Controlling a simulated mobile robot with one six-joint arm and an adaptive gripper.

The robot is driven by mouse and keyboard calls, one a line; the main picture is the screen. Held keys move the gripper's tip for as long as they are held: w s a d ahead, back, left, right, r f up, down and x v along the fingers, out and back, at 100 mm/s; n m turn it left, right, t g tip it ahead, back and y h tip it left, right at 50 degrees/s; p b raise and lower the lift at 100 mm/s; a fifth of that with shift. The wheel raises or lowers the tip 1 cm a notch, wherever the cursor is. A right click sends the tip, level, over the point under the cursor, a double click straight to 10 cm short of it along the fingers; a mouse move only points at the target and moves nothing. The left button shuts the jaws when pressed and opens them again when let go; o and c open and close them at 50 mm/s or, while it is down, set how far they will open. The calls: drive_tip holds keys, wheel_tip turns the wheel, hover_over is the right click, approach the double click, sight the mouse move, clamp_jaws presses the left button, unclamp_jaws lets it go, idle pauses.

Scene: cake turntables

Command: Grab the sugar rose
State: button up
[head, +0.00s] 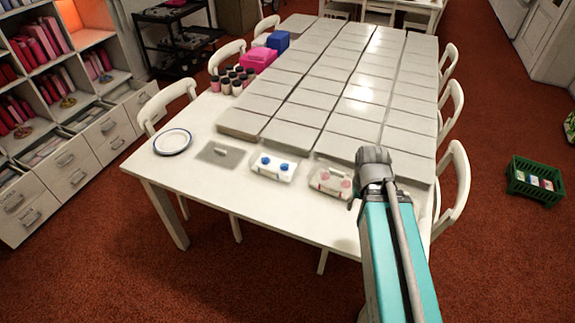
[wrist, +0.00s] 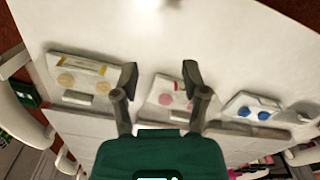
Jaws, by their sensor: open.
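Two pink sugar roses sit side by side on a white slab (head: 325,191) near the table's front edge. In the wrist view a pink rose (wrist: 165,100) shows between my gripper's fingers, and the other is partly hidden by the right finger. My gripper (wrist: 159,75) is open and empty, pointing down above this slab. In the head view it is mostly hidden behind my arm. Two blue roses (head: 273,165) sit on the neighbouring slab to the left. In the wrist view two pale yellow roses (wrist: 84,84) sit on another slab, hidden by my arm in the head view.
The white table (head: 190,185) has a blue-rimmed plate (head: 172,142) and a grey slab (head: 218,153) at its left end. Many flat panels (head: 330,95) cover the middle and back. Dark-lidded jars (head: 232,80) stand at the left edge. Several chairs surround the table.

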drive_tip(key=shift+a, duration=0.15)
drive_tip(key=o, duration=0.4)
drive_tip(key=shift+a+f, duration=0.1)
drive_tip(key=shift+c, duration=0.2)
drive_tip(key=shift+o, duration=0.4)
drive_tip(key=shift+w+a+f+n, duration=0.1)
drive_tip(key=shift+w+n, duration=0.05)
drive_tip(key=shift+n, duration=0.15)
drive_tip(key=w+a+f+n+t+h+b, duration=0.2)
drive_tip(key=w+a+n+b, duration=0.2)
drive_tip(key=a+n, duration=0.2)
drive_tip(key=w+a+f+n+t+h+b, duration=0.2)
drive_tip(key=w+a+n+t+b, duration=0.1)
drive_tip(key=w+a+n+b, duration=0.2)
drive_tip(key=w+a+f+n+t+h+b, duration=0.2)
drive_tip(key=w+a+n+t+b, duration=0.1)
drive_tip(key=a+n, duration=0.5)
drive_tip(key=shift+w+a+f+n+b, duration=0.2)
drive_tip(key=shift+w+n+b, duration=0.25)
drive_tip(key=shift+n, duration=0.45)
drive_tip(key=shift+w+a+f+n+b, duration=0.1)
drive_tip(key=shift+w+a+n+b, duration=0.1)
drive_tip(key=shift+n+b, duration=0.6)
drive_tip(key=a+r+n+t+b, duration=0.1)
drive_tip(key=a+n+t+b, duration=0.1)
drive_tip(key=a+n+t, duration=0.2)
drive_tip(key=a+n, duration=0.3)
drive_tip(key=a, duration=0.2)
drive_tip(key=shift+w+a+n+b, duration=0.4)
